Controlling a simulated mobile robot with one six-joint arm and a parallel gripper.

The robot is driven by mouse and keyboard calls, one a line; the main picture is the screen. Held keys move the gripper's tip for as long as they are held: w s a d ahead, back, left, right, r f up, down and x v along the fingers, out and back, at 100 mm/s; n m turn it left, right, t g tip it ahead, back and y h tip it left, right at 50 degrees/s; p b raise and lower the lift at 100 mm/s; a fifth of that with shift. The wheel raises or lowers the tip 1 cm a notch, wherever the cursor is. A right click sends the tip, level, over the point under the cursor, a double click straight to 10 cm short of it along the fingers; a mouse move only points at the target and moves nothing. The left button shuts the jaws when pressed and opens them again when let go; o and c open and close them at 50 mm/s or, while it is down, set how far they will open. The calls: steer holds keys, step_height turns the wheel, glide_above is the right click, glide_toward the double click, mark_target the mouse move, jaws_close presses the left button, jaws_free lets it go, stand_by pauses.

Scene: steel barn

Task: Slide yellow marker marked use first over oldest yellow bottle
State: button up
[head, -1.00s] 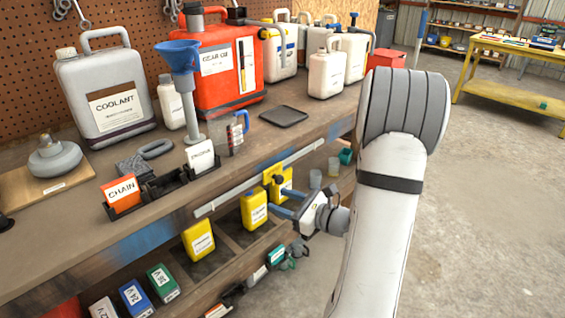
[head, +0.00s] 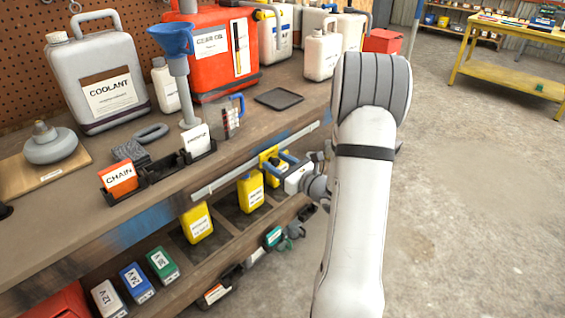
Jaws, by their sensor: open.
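Two yellow bottles stand in the shelf bays below the bench edge: a left one (head: 197,222) and a middle one (head: 250,191), each with a white label too small to read. A yellow piece (head: 268,155), which may be the marker, shows at the rail on the bench's front edge; its lettering is not readable. More yellow shows just below it, partly hidden by my gripper. My gripper (head: 273,167) is open, its blue fingers at this yellow piece, with nothing clearly between them. I cannot tell whether they touch it. Which bottle is oldest cannot be read.
A pale rail (head: 225,177) runs along the bench front. The bench top holds a coolant jug (head: 97,75), a red gear oil can (head: 212,62), a blue funnel (head: 171,40) and a label holder (head: 160,184). Boxes (head: 162,265) fill the lower shelf. Floor at right is clear.

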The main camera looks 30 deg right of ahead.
steer(key=shift+c, duration=0.6)
jaws_close()
